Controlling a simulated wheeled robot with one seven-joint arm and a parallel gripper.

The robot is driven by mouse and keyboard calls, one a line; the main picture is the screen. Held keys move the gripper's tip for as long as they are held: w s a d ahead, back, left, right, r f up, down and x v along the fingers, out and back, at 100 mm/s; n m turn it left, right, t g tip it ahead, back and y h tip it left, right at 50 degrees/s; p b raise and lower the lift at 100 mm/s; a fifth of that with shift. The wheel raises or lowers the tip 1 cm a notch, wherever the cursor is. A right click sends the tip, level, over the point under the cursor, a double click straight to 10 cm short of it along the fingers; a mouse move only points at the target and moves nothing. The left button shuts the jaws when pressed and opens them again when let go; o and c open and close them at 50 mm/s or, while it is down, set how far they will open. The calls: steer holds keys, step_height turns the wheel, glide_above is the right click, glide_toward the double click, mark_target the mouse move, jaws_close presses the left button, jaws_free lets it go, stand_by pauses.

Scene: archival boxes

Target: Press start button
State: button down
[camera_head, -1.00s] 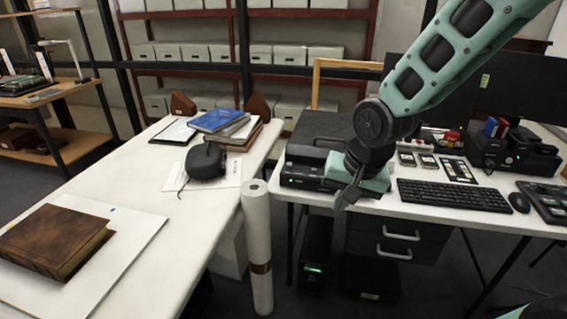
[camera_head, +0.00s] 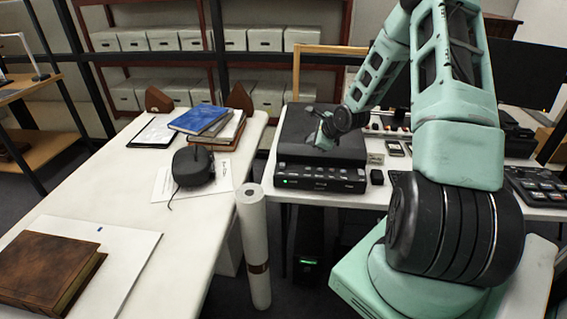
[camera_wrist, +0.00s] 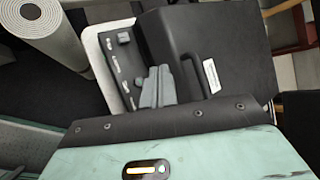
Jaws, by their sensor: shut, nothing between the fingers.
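A black flat machine (camera_head: 320,178) with a lidded top stands on the right-hand desk. Its front panel carries several small controls and a lit green lamp at the left end. In the wrist view the machine (camera_wrist: 235,50) shows a dark lid with a handle recess and a white label. Its control strip (camera_wrist: 118,72) has small marks and a raised knob. I cannot tell which control is the start button. My gripper (camera_head: 321,145) is over the machine's top, near the front. In the wrist view its fingers (camera_wrist: 157,76) are together and empty, beside the control strip; contact cannot be told.
A white paper roll (camera_head: 254,245) stands upright between the two desks. The left table holds a black mouse-shaped device (camera_head: 193,167), stacked books (camera_head: 205,119) and a brown book (camera_head: 48,268). A small black cube (camera_head: 377,177) sits right of the machine.

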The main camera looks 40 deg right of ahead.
steer(key=shift+w+d+f+m, duration=0.1)
steer(key=shift+w+d+m, duration=0.2)
steer(key=shift+m, duration=0.1)
steer(key=shift+f, duration=0.2)
steer(key=b, duration=0.9)
glide_above(308, 169)
steer(key=f, duration=0.6)
steer(key=shift+s+d+f, duration=0.2)
steer(key=shift+s+f, duration=0.1)
steer(key=shift+s, duration=0.05)
steer(key=shift+f, duration=0.9)
steer(key=shift+f, duration=0.1)
steer(key=shift+f, duration=0.3)
steer(key=shift+f, duration=0.5)
stand_by(0.9)
steer(key=shift+r+p, duration=0.9)
steer(key=shift+p, duration=0.35)
